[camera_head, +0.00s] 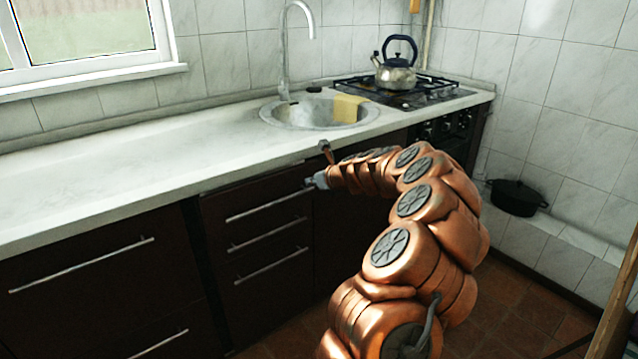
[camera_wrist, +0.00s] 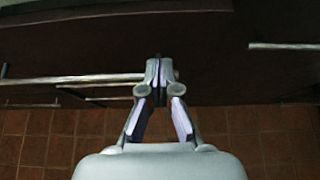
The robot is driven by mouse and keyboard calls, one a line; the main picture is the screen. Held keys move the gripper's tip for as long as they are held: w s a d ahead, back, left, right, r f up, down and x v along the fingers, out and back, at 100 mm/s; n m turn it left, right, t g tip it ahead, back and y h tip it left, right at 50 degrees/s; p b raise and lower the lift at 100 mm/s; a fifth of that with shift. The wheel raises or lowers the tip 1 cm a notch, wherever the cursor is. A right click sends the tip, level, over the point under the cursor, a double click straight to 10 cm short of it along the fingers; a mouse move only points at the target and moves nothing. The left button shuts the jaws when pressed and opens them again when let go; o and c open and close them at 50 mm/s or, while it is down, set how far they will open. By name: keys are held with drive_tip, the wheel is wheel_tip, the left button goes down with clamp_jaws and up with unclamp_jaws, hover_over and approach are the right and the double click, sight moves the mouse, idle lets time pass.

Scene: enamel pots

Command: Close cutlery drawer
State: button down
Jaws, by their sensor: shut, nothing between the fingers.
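The cutlery drawer is most likely the top dark brown drawer (camera_head: 240,201) of a stack of three under the counter. It has a long metal bar handle (camera_head: 268,205). In the head view its front looks about level with the fronts below; I cannot tell whether a small gap remains. My gripper (camera_head: 314,182) is at the right end of this drawer, near the handle's end. In the wrist view my gripper (camera_wrist: 157,64) is shut and empty, its tips in front of the dark front. A handle bar (camera_wrist: 75,79) runs left from beside the fingers; contact is unclear.
Two lower drawer handles (camera_head: 268,233) (camera_head: 271,266) are below. A black pot (camera_head: 516,198) stands at right. Tiled floor (camera_head: 500,300) is open.

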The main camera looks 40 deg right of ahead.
sight(301, 174)
drive_tip(key=shift+x, duration=1.55)
drive_tip(key=shift+w, duration=0.1)
drive_tip(key=shift+w+r, duration=0.15)
drive_tip(key=shift+w, duration=0.1)
drive_tip(key=w+p, duration=0.4)
drive_tip(key=shift+d, duration=0.25)
drive_tip(key=shift+w+a+r, duration=0.1)
drive_tip(key=shift+a+r, duration=0.05)
